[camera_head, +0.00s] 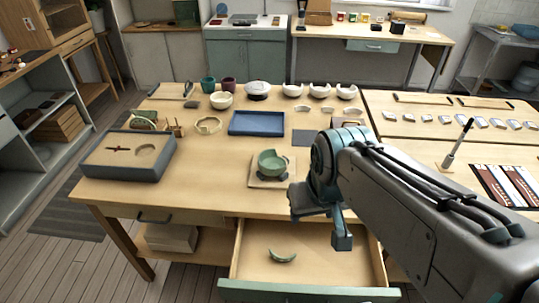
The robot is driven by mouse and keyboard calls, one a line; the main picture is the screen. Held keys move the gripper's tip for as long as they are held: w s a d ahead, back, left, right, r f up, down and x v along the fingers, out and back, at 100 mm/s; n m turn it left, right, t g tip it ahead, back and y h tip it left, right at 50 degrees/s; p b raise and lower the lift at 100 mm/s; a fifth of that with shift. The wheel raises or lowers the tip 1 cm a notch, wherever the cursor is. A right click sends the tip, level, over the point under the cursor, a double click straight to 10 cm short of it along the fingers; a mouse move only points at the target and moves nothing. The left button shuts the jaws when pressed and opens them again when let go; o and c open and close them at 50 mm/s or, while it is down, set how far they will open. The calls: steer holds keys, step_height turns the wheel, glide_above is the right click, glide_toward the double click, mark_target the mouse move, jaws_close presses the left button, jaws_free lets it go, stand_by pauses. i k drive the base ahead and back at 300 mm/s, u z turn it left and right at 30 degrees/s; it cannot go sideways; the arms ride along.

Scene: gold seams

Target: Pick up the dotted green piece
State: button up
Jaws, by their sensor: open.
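A curved green shard (282,257) lies alone on the bottom of the open drawer (252,262), left of its middle. I cannot make out dots on it at this size. A green bowl (272,163) with an uneven rim stands on a small square board (259,184) on the table. My gripper (322,226) is open and empty, in front of the table edge. It appears above the drawer, to the upper right of the shard and apart from it.
The wooden table (200,187) carries a grey-framed tray (110,167) at left, a blue tray (256,123), and white bowls and cups (257,89) along the back. My arm covers the table's right front. The drawer's front panel (300,292) stands nearest.

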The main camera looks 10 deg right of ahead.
mark_target(276, 258)
steer(key=z, duration=3.65)
steer(key=k, duration=1.25)
steer(key=u, duration=1.45)
